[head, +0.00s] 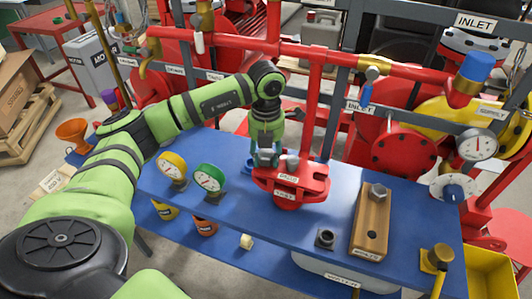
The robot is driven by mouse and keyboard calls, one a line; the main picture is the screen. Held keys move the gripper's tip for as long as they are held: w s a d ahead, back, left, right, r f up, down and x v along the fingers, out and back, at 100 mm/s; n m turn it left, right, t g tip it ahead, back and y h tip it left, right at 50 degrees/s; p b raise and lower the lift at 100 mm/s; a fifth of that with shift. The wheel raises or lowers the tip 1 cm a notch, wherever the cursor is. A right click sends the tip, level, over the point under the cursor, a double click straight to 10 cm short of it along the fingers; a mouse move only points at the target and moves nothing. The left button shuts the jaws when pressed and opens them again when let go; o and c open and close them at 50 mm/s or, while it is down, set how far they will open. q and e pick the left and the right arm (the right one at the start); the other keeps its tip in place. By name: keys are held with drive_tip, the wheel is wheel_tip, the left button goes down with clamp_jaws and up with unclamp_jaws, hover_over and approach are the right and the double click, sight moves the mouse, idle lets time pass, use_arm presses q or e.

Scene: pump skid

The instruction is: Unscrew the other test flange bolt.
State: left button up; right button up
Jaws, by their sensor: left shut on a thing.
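The red test flange (310,187) stands on the blue bench, in the middle of the head view. My left gripper (266,160) points down over the left part of the flange and is shut at a bolt position there. The bolt in its jaws is mostly hidden by the fingers. A grey hex-headed bolt (378,190) stands upright in the far end of the wooden bolt block (369,225), to the right of the flange. My right gripper is not in view.
A red pipe (314,105) rises just behind the flange. Yellow (172,166) and green (208,178) gauges stand left of it. A dark square fitting (325,238) and a brass fitting (438,258) are near the front edge. The bench between flange and block is clear.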

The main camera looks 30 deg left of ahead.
use_arm(q)
drive_tip(key=o, duration=1.3)
drive_tip(key=shift+c, duration=0.2)
wheel_tip(320, 180, up, 12)
